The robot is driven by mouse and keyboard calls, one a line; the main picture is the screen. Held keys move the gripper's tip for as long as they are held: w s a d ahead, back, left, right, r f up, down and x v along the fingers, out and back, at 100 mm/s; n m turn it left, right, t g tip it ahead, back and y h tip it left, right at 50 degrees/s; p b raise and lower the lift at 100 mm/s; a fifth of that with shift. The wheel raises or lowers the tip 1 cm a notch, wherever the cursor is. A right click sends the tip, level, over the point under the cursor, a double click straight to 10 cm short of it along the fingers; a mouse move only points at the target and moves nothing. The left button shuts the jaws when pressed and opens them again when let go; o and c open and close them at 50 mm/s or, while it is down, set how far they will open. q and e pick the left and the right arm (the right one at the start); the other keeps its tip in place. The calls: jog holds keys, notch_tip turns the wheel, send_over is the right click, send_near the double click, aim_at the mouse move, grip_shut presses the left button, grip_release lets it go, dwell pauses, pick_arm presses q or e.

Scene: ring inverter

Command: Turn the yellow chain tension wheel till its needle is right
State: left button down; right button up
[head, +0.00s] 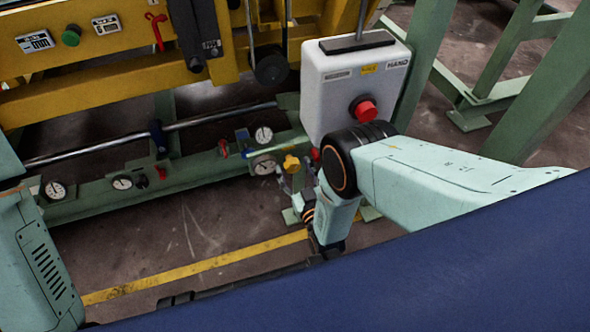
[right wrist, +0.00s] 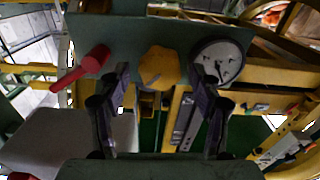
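The yellow wheel (head: 291,163) is a small lobed knob on the green beam, left of and below the grey control box. A round white gauge (head: 263,165) with a dark needle sits just left of it. In the right wrist view, the wheel (right wrist: 159,66) is in the upper middle, with the gauge (right wrist: 218,61) to its right. My right gripper (head: 297,177) is close to the wheel. In the right wrist view its two fingers (right wrist: 160,77) are spread apart, one on each side of the wheel; contact cannot be told. My left gripper is out of view.
A red lever (right wrist: 84,68) lies left of the wheel in the right wrist view. The grey box (head: 340,85) with a red button (head: 364,109) stands above my right arm. Other gauges (head: 55,190) line the green beam. A yellow frame (head: 110,70) is behind.

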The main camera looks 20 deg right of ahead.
jog(key=c, duration=1.1)
jog(key=shift+m, duration=0.3)
